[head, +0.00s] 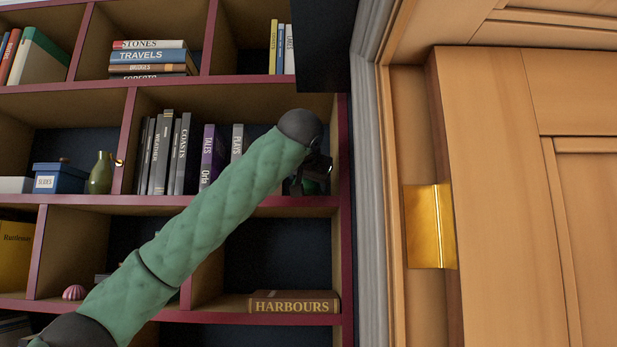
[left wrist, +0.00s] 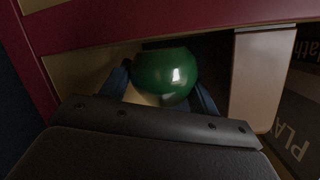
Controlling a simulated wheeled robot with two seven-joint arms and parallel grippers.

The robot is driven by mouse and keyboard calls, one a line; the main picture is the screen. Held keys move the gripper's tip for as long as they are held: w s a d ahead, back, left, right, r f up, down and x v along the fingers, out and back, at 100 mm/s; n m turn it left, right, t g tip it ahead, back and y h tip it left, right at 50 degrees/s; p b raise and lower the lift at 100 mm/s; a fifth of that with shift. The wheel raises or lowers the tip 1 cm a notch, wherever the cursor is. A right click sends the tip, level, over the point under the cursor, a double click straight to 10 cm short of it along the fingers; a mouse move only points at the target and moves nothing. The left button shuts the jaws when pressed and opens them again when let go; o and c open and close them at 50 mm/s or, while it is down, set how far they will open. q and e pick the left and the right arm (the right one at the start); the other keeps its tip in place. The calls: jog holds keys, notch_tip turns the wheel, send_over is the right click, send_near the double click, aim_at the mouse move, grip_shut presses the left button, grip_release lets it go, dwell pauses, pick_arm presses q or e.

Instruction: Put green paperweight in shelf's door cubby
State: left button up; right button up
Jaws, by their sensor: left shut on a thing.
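The green paperweight (left wrist: 165,76), round and glossy, is between the two fingers of my left gripper (left wrist: 163,90) in the left wrist view. The gripper is shut on it. In the head view my left gripper (head: 310,182) is at the right end of the middle-row cubby (head: 262,101) beside the door, right of the upright books and just above the cubby's floor edge. My wrist hides most of the paperweight there. I cannot tell whether it touches the cubby floor. My right gripper is not in view.
Upright books (head: 183,155) fill the left and middle of this cubby; a pale book (left wrist: 262,75) stands close by the gripper in the left wrist view. The cubby's right side wall (head: 341,150) is close. The wooden door (head: 520,200) with a brass hinge (head: 430,226) stands right.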

pick_arm(q)
jog(key=shift+a+f, duration=0.15)
jog(key=shift+f, duration=0.2)
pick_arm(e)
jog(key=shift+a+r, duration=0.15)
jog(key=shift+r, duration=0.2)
pick_arm(q)
jog(key=shift+f, duration=0.1)
jog(key=shift+f, duration=0.15)
jog(key=o, duration=1)
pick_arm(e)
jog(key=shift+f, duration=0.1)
